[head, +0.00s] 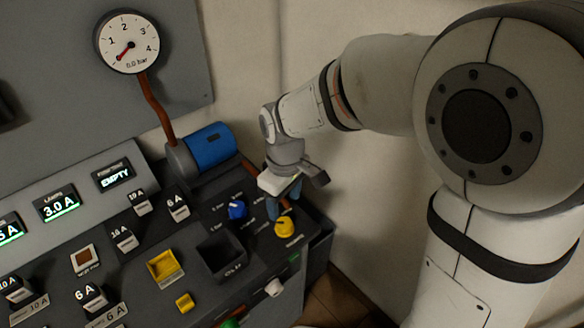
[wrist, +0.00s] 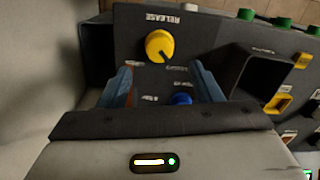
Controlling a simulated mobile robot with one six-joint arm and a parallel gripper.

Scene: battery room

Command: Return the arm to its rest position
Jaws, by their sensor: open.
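My gripper (head: 286,200) hangs from my arm over the right end of the dark control panel (head: 205,215), near the yellow knob (head: 284,227) and the blue knob (head: 237,209). In the wrist view its two blue fingers (wrist: 160,88) stand apart with nothing held between them. The yellow knob also shows in the wrist view (wrist: 159,46), ahead of the fingers beside the word RELEASE. The blue knob shows between the fingers (wrist: 182,98), below them on the panel. My arm reaches in from the right, bent at a large joint.
A blue cylinder (head: 210,146) lies behind the gripper, and a pressure gauge (head: 128,43) reads near zero on the wall. A black open bin (head: 221,256), a yellow tray (head: 164,265) and several fuse blocks sit on the panel. The pale wall (head: 375,190) is close to the right.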

